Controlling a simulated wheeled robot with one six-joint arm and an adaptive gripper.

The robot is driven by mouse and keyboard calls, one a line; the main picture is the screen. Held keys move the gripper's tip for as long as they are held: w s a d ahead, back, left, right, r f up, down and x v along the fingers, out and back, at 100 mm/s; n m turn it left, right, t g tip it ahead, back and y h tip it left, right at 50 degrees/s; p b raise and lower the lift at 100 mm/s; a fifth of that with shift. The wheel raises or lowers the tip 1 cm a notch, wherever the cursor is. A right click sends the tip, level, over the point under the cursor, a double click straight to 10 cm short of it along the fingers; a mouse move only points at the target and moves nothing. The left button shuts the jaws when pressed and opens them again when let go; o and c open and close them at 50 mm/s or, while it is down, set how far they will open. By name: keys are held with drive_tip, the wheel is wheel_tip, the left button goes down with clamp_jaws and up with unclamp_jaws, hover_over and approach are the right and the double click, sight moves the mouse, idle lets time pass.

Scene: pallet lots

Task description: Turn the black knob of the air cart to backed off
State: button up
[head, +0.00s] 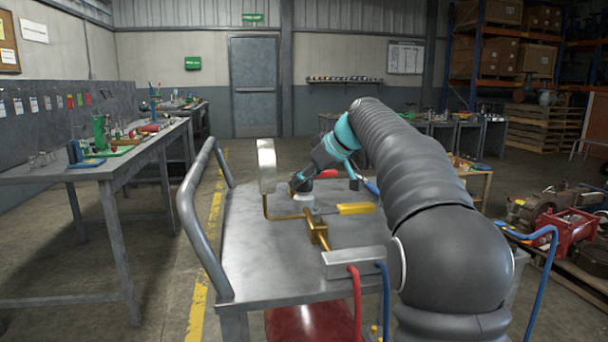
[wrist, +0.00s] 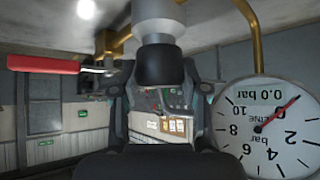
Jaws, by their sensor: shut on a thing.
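The black knob (wrist: 163,66) hangs below a pale metal body in the wrist view, which looks upside down. My gripper (wrist: 160,92) is shut on the knob, one finger on each side of it. In the head view my gripper (head: 302,184) is low over the air cart (head: 250,255), and the knob is hidden there. The round white gauge (wrist: 265,130) is beside the gripper in the wrist view, with "0.0 bar" on its face and a red needle. Its edge shows in the head view (head: 267,166).
A yellow lever (head: 357,208) and a red handle (head: 328,174) lie close to my gripper; a red handle also shows in the wrist view (wrist: 42,65). Brass pipe (head: 318,232) and red and blue hoses are nearer. A workbench (head: 90,172) stands left, with open floor between.

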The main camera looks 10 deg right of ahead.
drive_tip(key=shift+n, duration=0.3)
drive_tip(key=o, duration=1.1)
drive_tip(key=shift+o, duration=0.2)
drive_tip(key=v, duration=1.2)
drive_tip(key=shift+w, duration=0.15)
drive_tip(key=shift+d, duration=0.1)
